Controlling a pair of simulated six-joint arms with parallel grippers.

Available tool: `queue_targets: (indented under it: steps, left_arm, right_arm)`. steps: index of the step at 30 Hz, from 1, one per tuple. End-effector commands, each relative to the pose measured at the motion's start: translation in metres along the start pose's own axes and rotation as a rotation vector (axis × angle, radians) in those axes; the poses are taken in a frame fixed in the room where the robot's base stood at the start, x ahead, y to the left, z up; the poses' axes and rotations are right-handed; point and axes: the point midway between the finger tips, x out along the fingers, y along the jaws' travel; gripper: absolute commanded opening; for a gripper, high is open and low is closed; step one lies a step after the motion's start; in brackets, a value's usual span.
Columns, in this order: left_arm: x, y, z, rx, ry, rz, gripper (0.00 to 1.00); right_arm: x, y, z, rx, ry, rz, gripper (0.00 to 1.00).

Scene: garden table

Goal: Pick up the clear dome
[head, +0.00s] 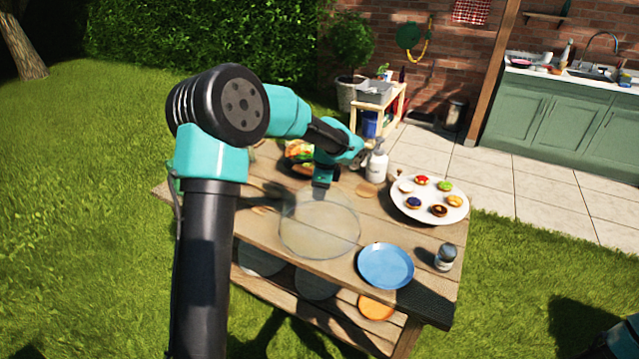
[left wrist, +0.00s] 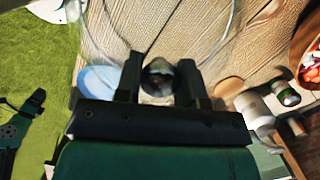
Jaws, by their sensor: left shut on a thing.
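The clear dome (head: 318,226) is a see-through round cover over the middle of the wooden table in the head view. Its rim curves across the left wrist view (left wrist: 225,40). My left gripper (head: 322,186) is at the top of the dome, pointing down. In the left wrist view its two fingers (left wrist: 160,80) are shut on the dome's knob (left wrist: 158,72). I cannot tell whether the rim touches the table.
A white plate (head: 403,211) of small tarts stands right of the dome, with a blue plate (head: 385,280) and a small jar (head: 445,257) in front of it. A white pump bottle (head: 377,163) and a food dish (head: 298,151) stand behind. Table boards (head: 400,238) show between the plates.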

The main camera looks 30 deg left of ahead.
Motion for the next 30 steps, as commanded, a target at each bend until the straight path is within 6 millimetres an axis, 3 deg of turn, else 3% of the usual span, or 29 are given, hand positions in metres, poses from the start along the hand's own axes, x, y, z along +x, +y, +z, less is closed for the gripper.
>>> queue_targets:
  steps: [6, 12, 18, 30]
  left_arm:
    - [-0.007, 0.052, -0.006, 0.004, 0.001, -0.002, 0.00]
    - [-0.011, 0.086, -0.009, 0.002, 0.001, -0.002, 0.00]
    - [-0.012, 0.101, -0.011, 0.001, 0.001, -0.002, 0.00]
    - [-0.012, 0.102, -0.011, 0.000, 0.001, -0.002, 0.00]
  right_arm:
    - [0.000, 0.000, 0.000, 0.000, 0.000, 0.000, 0.81]
    - [0.000, 0.000, 0.000, 0.000, 0.000, 0.000, 0.81]
    - [0.000, 0.000, 0.000, 0.000, 0.000, 0.000, 0.81]
    - [0.000, 0.000, 0.000, 0.000, 0.000, 0.000, 0.81]
